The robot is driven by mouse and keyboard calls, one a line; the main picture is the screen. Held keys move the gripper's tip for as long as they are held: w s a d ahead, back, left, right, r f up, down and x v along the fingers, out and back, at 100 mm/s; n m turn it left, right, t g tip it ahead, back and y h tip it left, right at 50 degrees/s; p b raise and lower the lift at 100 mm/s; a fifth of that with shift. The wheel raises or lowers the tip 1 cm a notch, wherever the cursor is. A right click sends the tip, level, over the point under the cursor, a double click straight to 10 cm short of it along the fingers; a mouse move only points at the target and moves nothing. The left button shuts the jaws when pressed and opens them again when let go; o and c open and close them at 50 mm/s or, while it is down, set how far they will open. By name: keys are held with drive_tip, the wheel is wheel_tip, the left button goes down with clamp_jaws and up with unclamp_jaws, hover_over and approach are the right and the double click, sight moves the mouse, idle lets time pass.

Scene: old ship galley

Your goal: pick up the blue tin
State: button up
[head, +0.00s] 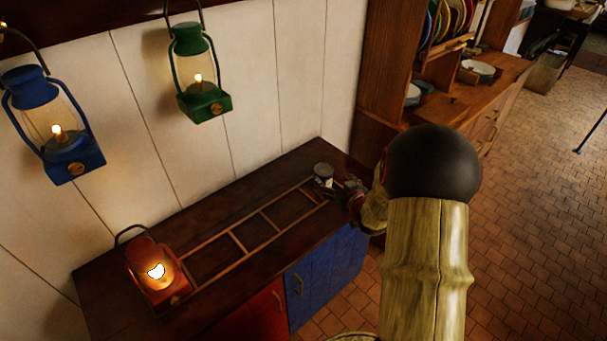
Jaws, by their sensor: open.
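A small tin (323,173) with a pale top and a blue and whitish side stands upright on the dark counter, near its right end by the wall. My gripper (341,191) is low over the counter, just right of the tin and a little nearer the front edge. Its jaws are open and look empty. The fingers are small and dark here, so I cannot tell whether they touch the tin. My own arm covers the area right of the gripper.
A wooden divided frame (238,243) lies along the counter (108,267). A lit red lantern (154,272) stands at the left end. A blue lantern (52,125) and a green lantern (198,72) hang above. A wooden dresser (387,70) with plates stands right.

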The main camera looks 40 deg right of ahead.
sight(324, 174)
drive_tip(key=shift+w+d+f+t, duration=0.15)
drive_tip(key=shift+w+f+t, duration=0.15)
drive_tip(key=shift+w+f, duration=0.3)
drive_tip(key=shift+a+b+x, duration=0.15)
drive_tip(key=shift+b+x, duration=0.65)
drive_tip(key=shift+x, duration=0.95)
drive_tip(key=shift+a+b+x, duration=0.15)
drive_tip(key=shift+b+x, duration=0.6)
drive_tip(key=shift+x, duration=1)
drive_tip(key=shift+c, duration=0.8)
drive_tip(key=c, duration=1.5)
